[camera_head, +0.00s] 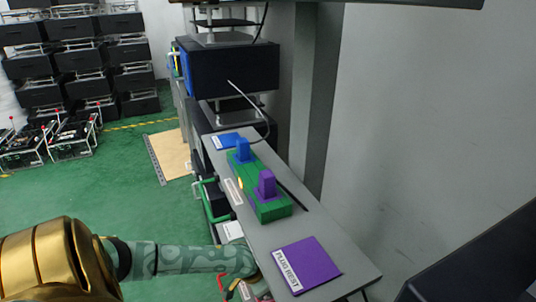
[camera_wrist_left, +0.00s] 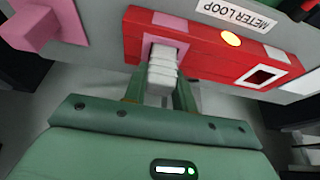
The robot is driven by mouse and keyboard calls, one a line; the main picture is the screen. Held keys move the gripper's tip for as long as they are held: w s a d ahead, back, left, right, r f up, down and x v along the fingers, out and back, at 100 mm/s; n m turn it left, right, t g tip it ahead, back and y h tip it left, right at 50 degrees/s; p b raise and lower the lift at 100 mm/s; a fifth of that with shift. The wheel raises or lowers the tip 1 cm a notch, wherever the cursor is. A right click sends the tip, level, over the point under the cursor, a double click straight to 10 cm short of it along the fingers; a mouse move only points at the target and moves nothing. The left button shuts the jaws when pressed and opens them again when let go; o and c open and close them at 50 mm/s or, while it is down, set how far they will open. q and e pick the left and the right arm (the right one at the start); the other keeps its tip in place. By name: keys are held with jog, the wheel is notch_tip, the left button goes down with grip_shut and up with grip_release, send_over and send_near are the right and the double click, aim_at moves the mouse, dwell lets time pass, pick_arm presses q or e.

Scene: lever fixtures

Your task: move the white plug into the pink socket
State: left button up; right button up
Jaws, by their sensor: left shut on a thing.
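In the left wrist view a white plug (camera_wrist_left: 162,72) stands between the two fingers of my left gripper (camera_wrist_left: 160,85), which is shut on it. The plug's far end is at the pink socket (camera_wrist_left: 180,46), a pink-framed opening in a red block (camera_wrist_left: 215,62). It is lined up with the opening; how deep it sits I cannot tell. A white-framed square socket (camera_wrist_left: 262,77) at the block's right end is empty. In the head view my left gripper is low in the middle, and its fingertips and the plug are hard to make out. My right gripper is not in view.
A pink plug (camera_wrist_left: 35,28) stands on a pink pad left of the red block. In the head view a green block (camera_head: 270,209) holds blue and purple plugs on the grey bench (camera_head: 345,266). A purple pad (camera_head: 308,262) lies nearer. A green handle (camera_head: 208,205) juts from the bench's side.

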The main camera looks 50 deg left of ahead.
pick_arm(q)
jog(key=o, duration=1)
jog(key=shift+f, duration=0.15)
jog(key=shift+r, duration=0.35)
jog(key=p+v, duration=0.5)
jog(key=v, duration=0.2)
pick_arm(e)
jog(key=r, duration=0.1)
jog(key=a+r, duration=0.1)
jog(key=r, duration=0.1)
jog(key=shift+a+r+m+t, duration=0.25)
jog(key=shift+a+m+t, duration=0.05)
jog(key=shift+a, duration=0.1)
pick_arm(q)
jog(key=shift+s, duration=0.1)
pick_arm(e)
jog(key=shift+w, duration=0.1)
